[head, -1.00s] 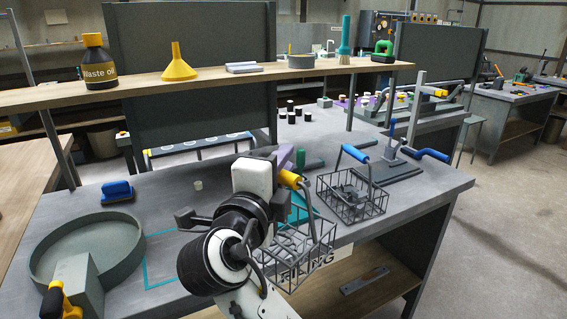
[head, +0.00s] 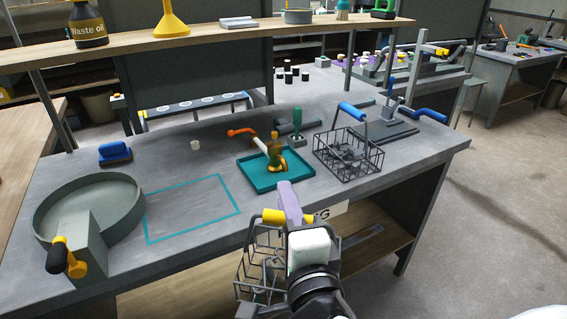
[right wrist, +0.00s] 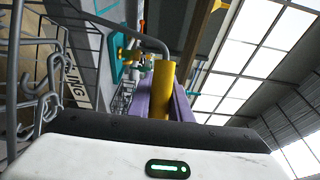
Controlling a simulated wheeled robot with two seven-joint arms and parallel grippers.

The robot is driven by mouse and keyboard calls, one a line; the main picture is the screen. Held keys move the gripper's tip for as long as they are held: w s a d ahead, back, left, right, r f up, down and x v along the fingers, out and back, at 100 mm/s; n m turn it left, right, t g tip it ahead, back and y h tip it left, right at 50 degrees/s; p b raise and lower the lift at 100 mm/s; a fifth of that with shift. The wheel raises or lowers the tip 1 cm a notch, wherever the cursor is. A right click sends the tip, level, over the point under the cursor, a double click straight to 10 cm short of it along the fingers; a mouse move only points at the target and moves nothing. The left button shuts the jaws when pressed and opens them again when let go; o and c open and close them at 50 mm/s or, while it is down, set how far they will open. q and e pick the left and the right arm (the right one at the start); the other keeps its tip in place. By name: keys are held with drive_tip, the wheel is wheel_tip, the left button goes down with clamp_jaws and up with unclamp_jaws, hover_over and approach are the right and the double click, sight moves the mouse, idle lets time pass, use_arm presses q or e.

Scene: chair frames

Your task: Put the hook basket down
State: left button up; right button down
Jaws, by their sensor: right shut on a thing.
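The hook basket (head: 262,268) is a dark wire basket with a yellow handle grip, and it hangs in front of the bench's near edge in the head view. My right gripper (head: 287,208), with purple fingers, is shut on the yellow grip. The right wrist view shows the yellow grip (right wrist: 163,90) by a purple finger, with metal hooks (right wrist: 38,95) inside the wire at left. My forearm hides part of the basket. My left gripper is not in view.
A teal outlined rectangle (head: 192,208) on the bench is empty. A round grey pan (head: 88,210) is at left. A wooden shelf (head: 230,38) crosses behind.

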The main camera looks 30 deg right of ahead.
drive_tip(key=s+a+f+n+y, duration=0.1)
drive_tip(key=s+f+y, duration=0.1)
drive_tip(key=s+f+n+y, duration=0.1)
drive_tip(key=s+f+y, duration=0.1)
drive_tip(key=f, duration=0.1)
drive_tip(key=s+a+f+n+t+y, duration=0.1)
drive_tip(key=s+f+n+y, duration=0.1)
drive_tip(key=f, duration=0.1)
drive_tip(key=shift+a, duration=0.3)
drive_tip(key=shift+w+f, duration=0.1)
drive_tip(key=shift+a+f+y, duration=0.25)
drive_tip(key=shift+f+y, duration=0.05)
drive_tip(key=shift+f, duration=0.1)
drive_tip(key=shift+a+r, duration=0.1)
drive_tip(key=shift+r, duration=0.05)
